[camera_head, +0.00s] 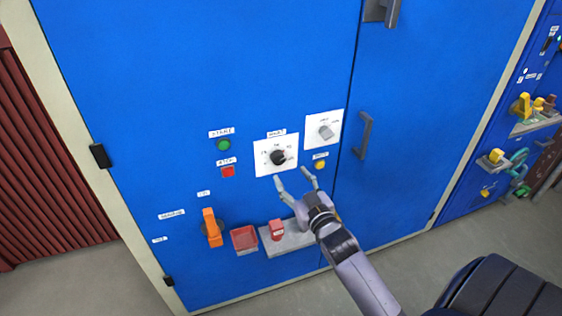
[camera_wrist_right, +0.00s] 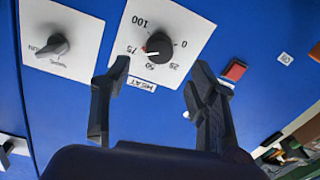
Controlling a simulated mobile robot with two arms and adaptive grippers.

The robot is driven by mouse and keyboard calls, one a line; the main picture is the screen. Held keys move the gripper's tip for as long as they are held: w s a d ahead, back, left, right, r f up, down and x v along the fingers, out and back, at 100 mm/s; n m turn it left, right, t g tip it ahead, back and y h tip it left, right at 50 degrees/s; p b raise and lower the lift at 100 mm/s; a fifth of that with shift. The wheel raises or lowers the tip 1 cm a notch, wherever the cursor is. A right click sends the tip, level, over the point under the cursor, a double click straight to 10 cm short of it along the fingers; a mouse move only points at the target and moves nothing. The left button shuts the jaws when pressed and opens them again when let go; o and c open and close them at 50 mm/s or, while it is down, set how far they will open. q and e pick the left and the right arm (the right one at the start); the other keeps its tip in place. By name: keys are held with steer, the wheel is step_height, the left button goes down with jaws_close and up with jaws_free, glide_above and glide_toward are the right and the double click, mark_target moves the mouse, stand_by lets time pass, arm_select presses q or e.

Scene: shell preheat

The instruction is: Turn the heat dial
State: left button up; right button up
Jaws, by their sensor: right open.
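The heat dial (camera_head: 278,157) is a black round knob on a white plate labelled HEAT, on the blue cabinet front. In the right wrist view the dial (camera_wrist_right: 158,47) shows a scale from 0 to 100, and its white pointer mark lies near 50 to 75. My right gripper (camera_head: 292,177) is open and empty, just below the dial plate and apart from the knob. In the right wrist view its two fingers (camera_wrist_right: 160,76) stand on either side below the dial, with the HEAT label between them. My left gripper is out of view.
A grey selector knob (camera_head: 325,132) sits right of the dial, with a yellow button (camera_head: 320,165) below. A green button (camera_head: 223,145) and red button (camera_head: 228,171) are left. An orange handle (camera_head: 211,227), red tray (camera_head: 244,239) and grey shelf (camera_head: 288,240) with a red block (camera_head: 277,230) are lower.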

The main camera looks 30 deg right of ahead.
mark_target(280, 162)
steer(key=w, duration=0.2)
steer(key=w+d, duration=0.1)
steer(key=w, duration=0.4)
steer(key=shift+w+d+p, duration=0.2)
steer(key=shift+w+p, duration=0.1)
steer(key=shift+w, duration=0.1)
steer(key=c, duration=1.2)
steer(key=shift+o, duration=0.2)
